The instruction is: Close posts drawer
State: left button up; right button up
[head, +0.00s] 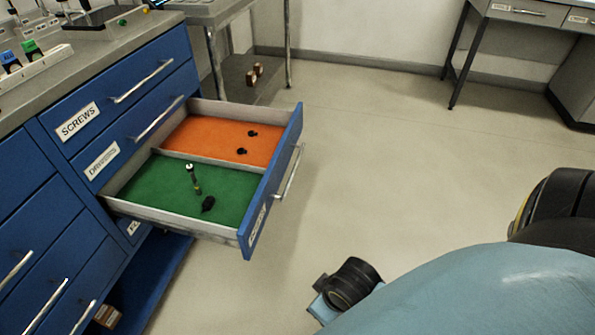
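The posts drawer (273,182) is pulled far out of the blue cabinet, with its blue front facing right. The label on its front is too foreshortened to read. A metal bar handle (291,171) runs along the front. Inside, a divider separates an orange-lined compartment from a green-lined one. Two small black parts (242,152) lie on the orange lining. A thin post (193,179) and a black part (208,204) are in the green compartment. Neither of my grippers shows, and nothing touches the drawer.
The blue cabinet (22,185) has other drawers, labelled SCREWS and partly readable, all shut. Its worktop (85,50) carries small equipment. A grey metal table (215,15) stands behind the open drawer. A desk (520,15) is at the far right.

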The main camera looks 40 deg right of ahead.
aim_at(155, 187)
jog(key=z, duration=0.15)
jog(key=i, duration=0.3)
jog(key=z, duration=1.1)
jog(key=i, duration=0.5)
jog(key=k, duration=1.1)
jog(key=u, duration=0.2)
jog(key=i, duration=1)
jog(key=u, duration=0.35)
